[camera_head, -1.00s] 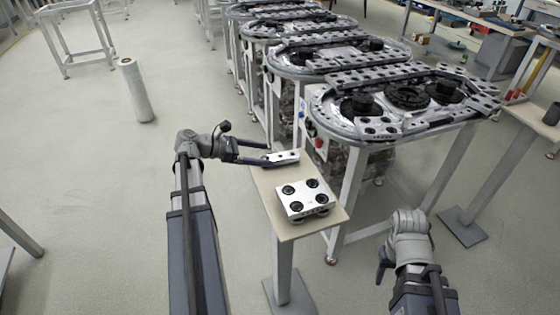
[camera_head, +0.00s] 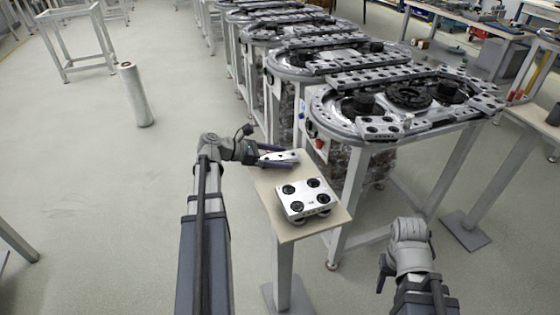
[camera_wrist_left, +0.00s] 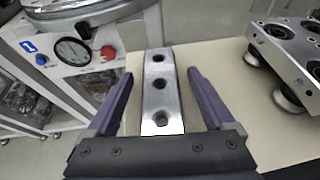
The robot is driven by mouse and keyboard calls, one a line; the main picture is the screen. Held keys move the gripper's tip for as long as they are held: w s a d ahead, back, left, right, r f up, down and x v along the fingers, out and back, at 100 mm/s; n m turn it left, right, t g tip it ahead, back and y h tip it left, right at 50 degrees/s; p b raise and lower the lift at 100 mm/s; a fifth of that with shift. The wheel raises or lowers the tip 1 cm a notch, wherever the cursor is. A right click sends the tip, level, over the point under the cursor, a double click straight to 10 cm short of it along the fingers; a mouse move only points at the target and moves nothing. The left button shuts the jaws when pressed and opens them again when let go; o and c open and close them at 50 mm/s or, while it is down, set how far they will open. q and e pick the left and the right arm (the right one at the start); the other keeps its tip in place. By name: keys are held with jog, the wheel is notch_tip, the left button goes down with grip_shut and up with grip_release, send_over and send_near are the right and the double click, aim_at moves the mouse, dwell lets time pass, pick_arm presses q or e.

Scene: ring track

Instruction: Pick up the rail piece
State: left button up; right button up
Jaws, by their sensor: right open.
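The rail piece (camera_head: 284,157) is a short silver bar with dark holes, lying at the far edge of the small beige table (camera_head: 268,186). My left gripper (camera_head: 278,155) is at the piece. In the left wrist view the rail piece (camera_wrist_left: 160,92) lies between the two purple fingers of the left gripper (camera_wrist_left: 158,95), with a gap on each side. The fingers are open and run alongside it. My right gripper (camera_head: 384,272) is at the lower right, apart from the table; its fingers are hardly visible.
A silver carriage plate with black rollers (camera_head: 306,197) stands on the same table, right of the rail piece. A ring track (camera_head: 400,105) on a metal frame stands just behind. Other tracks stand farther back. The floor at left is mostly clear.

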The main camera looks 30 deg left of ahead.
pick_arm(q)
grip_shut()
dwell(0.5)
dwell(0.3)
